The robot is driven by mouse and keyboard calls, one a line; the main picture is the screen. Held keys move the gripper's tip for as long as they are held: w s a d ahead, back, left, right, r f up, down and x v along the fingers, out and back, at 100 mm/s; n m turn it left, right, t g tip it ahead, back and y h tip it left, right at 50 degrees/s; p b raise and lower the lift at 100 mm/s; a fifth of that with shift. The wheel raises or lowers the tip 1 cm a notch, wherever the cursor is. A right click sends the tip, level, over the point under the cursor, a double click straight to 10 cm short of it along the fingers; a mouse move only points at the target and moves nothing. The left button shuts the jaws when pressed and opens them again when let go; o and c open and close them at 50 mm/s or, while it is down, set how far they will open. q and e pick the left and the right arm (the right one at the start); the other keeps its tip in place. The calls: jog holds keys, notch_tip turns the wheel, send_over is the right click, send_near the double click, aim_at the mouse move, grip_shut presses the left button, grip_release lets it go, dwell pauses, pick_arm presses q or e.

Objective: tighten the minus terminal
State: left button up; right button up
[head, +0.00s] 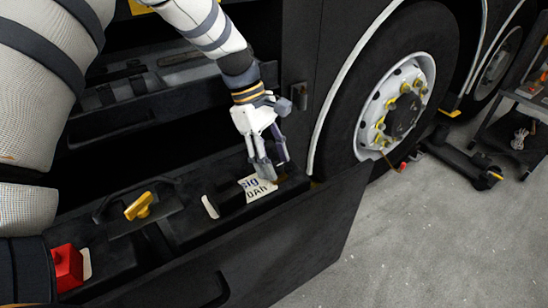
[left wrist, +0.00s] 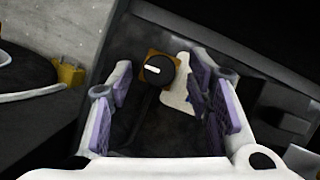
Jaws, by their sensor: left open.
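In the left wrist view, a black round knob with a white bar (left wrist: 158,69), which looks like the minus terminal, sits on an orange-brown base. My left gripper (left wrist: 162,84) is open, with its purple-padded fingers on either side of the knob in the picture; I see no contact. In the head view, my left gripper (head: 271,165) points down over the right end of the battery tray (head: 215,255). The terminal is not distinct there, behind the fingers. A white label (head: 257,188) lies beside the fingertips. My right gripper is not in view.
A red block (head: 67,268) and a yellow handle (head: 139,206) stand along the tray to the left. The coach wheel (head: 395,105) is to the right. A trolley (head: 525,120) stands at the far right. The grey floor in front is clear.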

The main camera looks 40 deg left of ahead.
pick_arm(q)
grip_shut()
jog(key=shift+m, duration=0.3)
jog(key=m, duration=0.1)
jog(key=m+g, duration=0.1)
jog(key=m, duration=0.1)
jog(key=shift+w+m+g, duration=0.25)
jog(key=shift+m+g, duration=0.05)
jog(key=m+g, duration=0.1)
jog(key=m, duration=0.1)
jog(key=m+y+b, duration=0.1)
jog(key=m, duration=0.2)
jog(key=shift+w+d+g, duration=0.15)
jog(key=shift+g, duration=0.25)
jog(key=m+y, duration=0.1)
jog(key=m, duration=0.1)
jog(key=m+g+y, duration=0.1)
jog(key=m, duration=0.1)
jog(key=shift+d+m, duration=0.15)
jog(key=shift+m, duration=0.25)
jog(key=shift+d+m+y, duration=0.15)
jog(key=shift+m+y, duration=0.55)
jog(key=shift+m, duration=1.2)
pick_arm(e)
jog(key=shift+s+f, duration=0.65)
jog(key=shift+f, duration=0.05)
